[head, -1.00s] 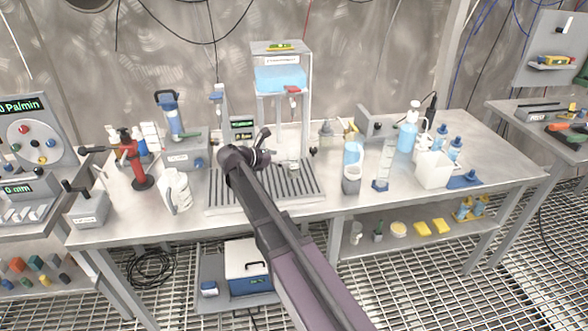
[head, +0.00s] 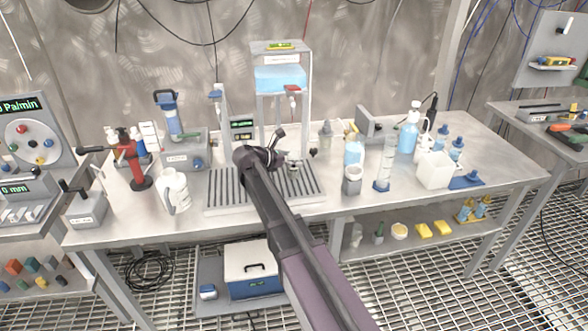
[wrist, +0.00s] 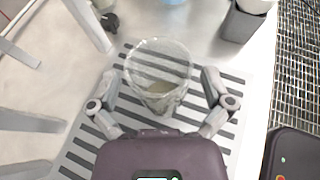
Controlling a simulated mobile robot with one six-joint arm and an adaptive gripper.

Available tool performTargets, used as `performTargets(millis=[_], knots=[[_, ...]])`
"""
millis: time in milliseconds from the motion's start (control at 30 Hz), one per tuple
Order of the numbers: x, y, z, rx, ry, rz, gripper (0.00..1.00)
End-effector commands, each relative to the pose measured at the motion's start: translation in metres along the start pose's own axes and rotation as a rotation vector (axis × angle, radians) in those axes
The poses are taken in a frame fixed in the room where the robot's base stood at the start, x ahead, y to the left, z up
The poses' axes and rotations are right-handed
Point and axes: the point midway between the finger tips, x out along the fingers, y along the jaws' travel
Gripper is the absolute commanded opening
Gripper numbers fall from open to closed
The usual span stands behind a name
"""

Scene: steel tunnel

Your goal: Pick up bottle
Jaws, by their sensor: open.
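A clear vessel with a wide round rim and a little pale content stands on the slatted drain tray in the wrist view (wrist: 160,78). My gripper (wrist: 160,100) is open, with one finger on each side of the vessel's near part. I cannot tell whether they touch it. In the head view my gripper (head: 279,150) is over the tray, and the vessel (head: 294,168) shows only partly beside it. Several bottles stand to the right: a light blue bottle (head: 353,152), a spray bottle (head: 408,135) and a small clear bottle (head: 326,135). Which bottle is meant is unclear.
The slatted drain tray (head: 225,196) lies under my arm. A stand with a blue tank (head: 282,78) rises behind it. A white jug (head: 174,190) is at left, a grey cup (head: 352,182) and a measuring cylinder (head: 384,170) at right.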

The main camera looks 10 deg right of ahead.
Motion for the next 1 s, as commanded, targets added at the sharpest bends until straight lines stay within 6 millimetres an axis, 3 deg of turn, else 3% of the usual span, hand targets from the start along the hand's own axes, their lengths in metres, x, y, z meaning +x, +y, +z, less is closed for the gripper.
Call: performTargets(millis=[533, 833, 1000], knots=[[0.0006, -0.0001, 0.0004, 0.000, 0.000, 0.000, 1.00], [0.0008, -0.0002, 0.0004, 0.000, 0.000, 0.000, 0.11], [0.0009, -0.0002, 0.0004, 0.000, 0.000, 0.000, 0.10]])
